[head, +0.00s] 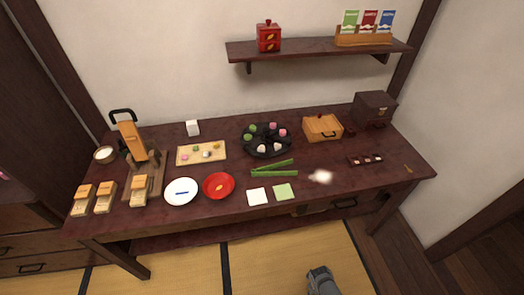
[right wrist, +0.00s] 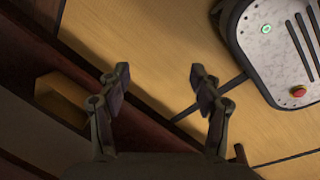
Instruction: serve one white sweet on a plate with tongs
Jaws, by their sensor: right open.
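A dark round tray (head: 266,153) on the table holds several small sweets in green, pink and white. A white sweet (head: 262,148) and another white sweet (head: 277,148) sit at its near side. Green tongs (head: 273,174), splayed in a V, lie on the table in front of the tray. My right gripper (right wrist: 158,76) is open and empty above the floor, away from these things. My left gripper is out of view.
A wooden box (head: 322,128) stands behind. A shelf (head: 315,50) hangs above.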

